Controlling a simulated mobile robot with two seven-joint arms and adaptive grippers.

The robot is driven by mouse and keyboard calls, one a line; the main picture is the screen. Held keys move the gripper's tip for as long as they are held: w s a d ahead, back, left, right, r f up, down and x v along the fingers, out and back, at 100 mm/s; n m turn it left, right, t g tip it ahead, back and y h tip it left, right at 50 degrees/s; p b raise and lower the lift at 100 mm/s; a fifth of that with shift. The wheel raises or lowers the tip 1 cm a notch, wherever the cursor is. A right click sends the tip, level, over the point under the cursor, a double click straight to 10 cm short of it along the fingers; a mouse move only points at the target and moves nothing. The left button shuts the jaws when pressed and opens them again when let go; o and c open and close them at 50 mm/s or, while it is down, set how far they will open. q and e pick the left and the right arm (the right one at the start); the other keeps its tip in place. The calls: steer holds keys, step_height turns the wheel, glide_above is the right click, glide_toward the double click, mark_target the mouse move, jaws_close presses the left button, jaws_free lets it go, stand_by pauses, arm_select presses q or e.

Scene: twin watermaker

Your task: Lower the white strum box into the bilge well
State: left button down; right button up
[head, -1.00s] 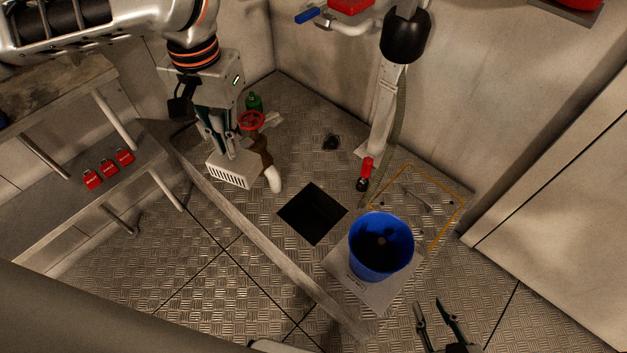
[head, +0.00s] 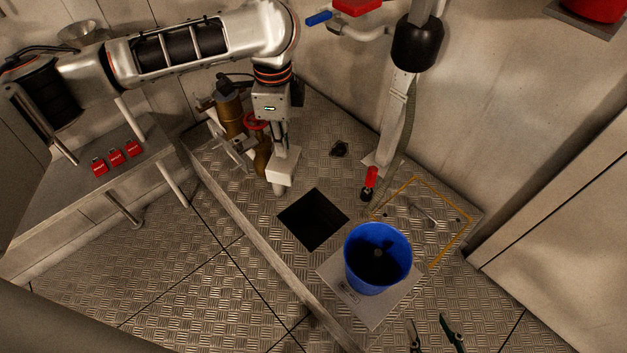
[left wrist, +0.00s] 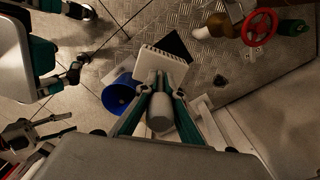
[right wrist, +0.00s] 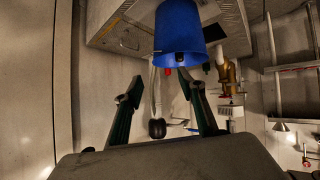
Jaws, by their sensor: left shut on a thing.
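The white strum box (head: 283,167) hangs below my left gripper (head: 279,145), up and left of the bilge well in the head view. In the left wrist view the slotted box (left wrist: 160,64) shows, and the left fingers are shut on a grey cylindrical piece behind it. The bilge well (head: 313,220) is a dark square opening in the raised plate floor. The box partly covers the well (left wrist: 175,45) in the left wrist view. My right gripper (head: 434,335) is open and empty at the bottom of the head view; its spread fingers show in the right wrist view (right wrist: 160,92).
A blue bucket (head: 378,258) stands on a light plate (head: 374,308) just below the well. A red-handled hose end (head: 369,180) is right of it. Brown pipework with a red handwheel (head: 256,121) stands behind the box. Red padlocks (head: 116,158) lie on the left shelf.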

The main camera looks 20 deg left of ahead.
arm_select(q)
steer(key=w+d+f+m+b, duration=0.1)
steer(key=w+d+f+m, duration=0.2)
steer(key=f+m, duration=0.85)
steer(key=w+d+f+m+b, duration=0.2)
steer(key=w+f+m, duration=0.2)
steer(key=f+m, duration=0.8)
step_height(320, 180, down, 27)
steer(key=b, duration=1)
steer(key=shift+f+m, duration=0.15)
steer(key=shift+m, duration=0.3)
arm_select(e)
steer(key=a+r+m+t+y, duration=0.1)
steer(key=a+m+t+y, duration=0.1)
steer(key=a+m, duration=0.7)
steer(key=shift+a+r, duration=0.3)
steer(key=shift+a, duration=1.15)
